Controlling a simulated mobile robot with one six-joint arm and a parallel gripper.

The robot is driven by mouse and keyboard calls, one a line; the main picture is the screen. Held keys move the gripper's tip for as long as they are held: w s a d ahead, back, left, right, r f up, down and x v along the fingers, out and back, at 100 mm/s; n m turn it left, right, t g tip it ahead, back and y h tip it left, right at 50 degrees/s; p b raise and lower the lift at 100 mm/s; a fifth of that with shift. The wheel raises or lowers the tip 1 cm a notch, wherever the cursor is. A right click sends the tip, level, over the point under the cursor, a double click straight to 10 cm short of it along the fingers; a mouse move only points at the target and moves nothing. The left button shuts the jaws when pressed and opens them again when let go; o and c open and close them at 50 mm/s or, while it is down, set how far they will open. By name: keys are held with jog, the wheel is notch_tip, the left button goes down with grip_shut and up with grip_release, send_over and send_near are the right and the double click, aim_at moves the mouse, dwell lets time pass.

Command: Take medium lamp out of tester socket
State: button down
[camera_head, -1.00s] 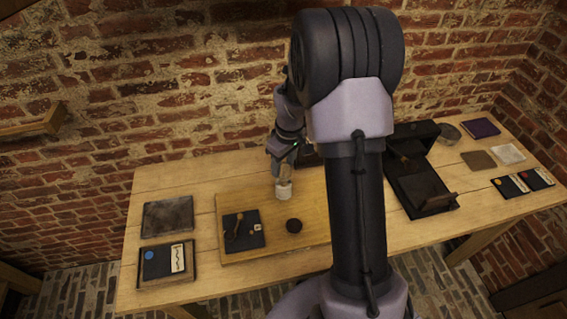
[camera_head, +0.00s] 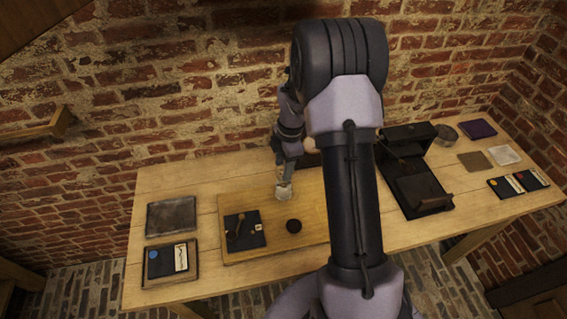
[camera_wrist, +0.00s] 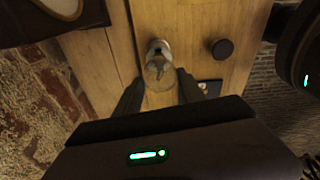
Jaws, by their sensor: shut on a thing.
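The medium lamp (camera_wrist: 158,70) is a clear glass bulb with a pale base, between my gripper's fingers in the wrist view. My gripper (camera_wrist: 160,88) is shut on it. In the head view my gripper (camera_head: 284,180) points down over the wooden board, with a pale piece (camera_head: 284,192) below it. I cannot tell whether that piece is the lamp or a socket, nor whether the lamp's base is seated or free. A dark object with a round pale face (camera_wrist: 62,6) shows at the wrist view's upper left, partly cut off.
A black round piece (camera_head: 294,226) and a dark mat (camera_head: 246,238) with a brown-handled item lie on the wooden board (camera_head: 285,246). A grey tray (camera_head: 171,216) and a card tray (camera_head: 168,262) are at left. A dark apparatus (camera_head: 420,188) stands right of my arm.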

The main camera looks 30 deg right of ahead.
jog(key=n+p, duration=0.1)
jog(key=n, duration=0.2)
jog(key=shift+r+p, duration=0.15)
jog(key=shift+p, duration=0.15)
jog(key=shift+f+n+g, duration=0.2)
jog(key=shift+n+g, duration=0.1)
jog(key=shift+n, duration=0.8)
jog(key=shift+r+p, duration=1.1)
jog(key=shift+r, duration=0.15)
notch_tip(320, 180, up, 5)
jog(key=p, duration=0.4)
jog(key=shift+r, duration=0.1)
